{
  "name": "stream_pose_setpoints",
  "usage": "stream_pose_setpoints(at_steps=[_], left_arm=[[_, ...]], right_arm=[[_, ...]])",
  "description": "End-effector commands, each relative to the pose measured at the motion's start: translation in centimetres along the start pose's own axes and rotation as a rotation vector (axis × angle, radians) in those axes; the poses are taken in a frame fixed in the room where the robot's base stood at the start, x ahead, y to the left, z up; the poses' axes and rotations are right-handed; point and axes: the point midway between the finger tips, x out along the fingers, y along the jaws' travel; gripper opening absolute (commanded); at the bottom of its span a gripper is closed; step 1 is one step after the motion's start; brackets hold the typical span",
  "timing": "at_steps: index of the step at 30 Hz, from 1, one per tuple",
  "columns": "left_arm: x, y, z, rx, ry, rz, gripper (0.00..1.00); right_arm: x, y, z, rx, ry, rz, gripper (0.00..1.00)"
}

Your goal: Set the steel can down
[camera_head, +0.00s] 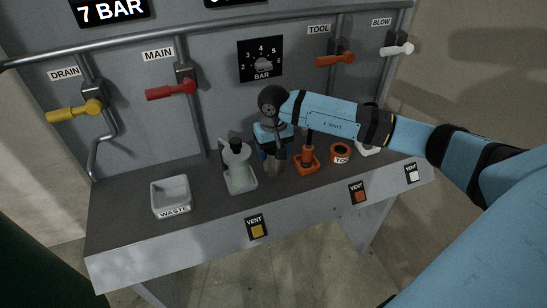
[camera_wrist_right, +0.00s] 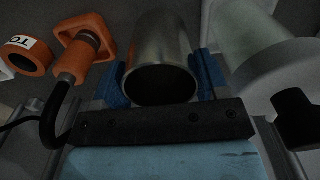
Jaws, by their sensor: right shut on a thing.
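My right gripper (camera_head: 272,148) reaches in from the right over the workbench, pointing down. It is shut on the steel can (camera_head: 275,166), a plain grey metal cylinder partly covered by the gripper. In the right wrist view the steel can (camera_wrist_right: 160,50) sits between the two blue fingers, its dark round end facing the camera. The can is low over the bench top; I cannot tell whether it touches the surface. My left gripper is not in view.
An orange tool on a base (camera_head: 306,162) stands close right, then an orange ring (camera_head: 340,153). A grey waste bin (camera_head: 171,197) is far left. Valves and pipes line the back panel.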

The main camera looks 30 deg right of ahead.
Motion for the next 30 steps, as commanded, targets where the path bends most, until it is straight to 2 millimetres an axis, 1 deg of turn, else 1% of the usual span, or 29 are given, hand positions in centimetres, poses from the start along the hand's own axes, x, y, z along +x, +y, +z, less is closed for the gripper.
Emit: stream_pose_setpoints(at_steps=[1,3,6,13,17,18,21,30], left_arm=[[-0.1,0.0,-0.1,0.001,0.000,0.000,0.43],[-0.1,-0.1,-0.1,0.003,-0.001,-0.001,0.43],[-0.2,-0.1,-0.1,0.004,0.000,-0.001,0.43],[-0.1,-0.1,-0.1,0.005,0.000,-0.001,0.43],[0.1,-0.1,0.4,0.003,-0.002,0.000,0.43],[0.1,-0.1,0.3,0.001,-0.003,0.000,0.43],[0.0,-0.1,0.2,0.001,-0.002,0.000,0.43],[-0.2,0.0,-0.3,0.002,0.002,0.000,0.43]], right_arm=[[0.9,0.0,0.1,0.001,-0.004,0.000,0.42],[2.0,-0.1,0.1,0.001,-0.005,-0.001,0.42],[3.1,0.0,0.1,0.001,-0.002,0.000,0.42],[3.2,0.0,0.0,0.000,0.000,0.000,0.42],[3.7,0.0,0.0,0.000,0.000,0.000,0.42],[3.6,0.0,0.0,0.000,0.000,0.001,0.72],[3.5,0.0,0.0,0.000,-0.001,0.000,0.93],[3.3,0.0,0.0,0.000,-0.001,0.000,0.93]])
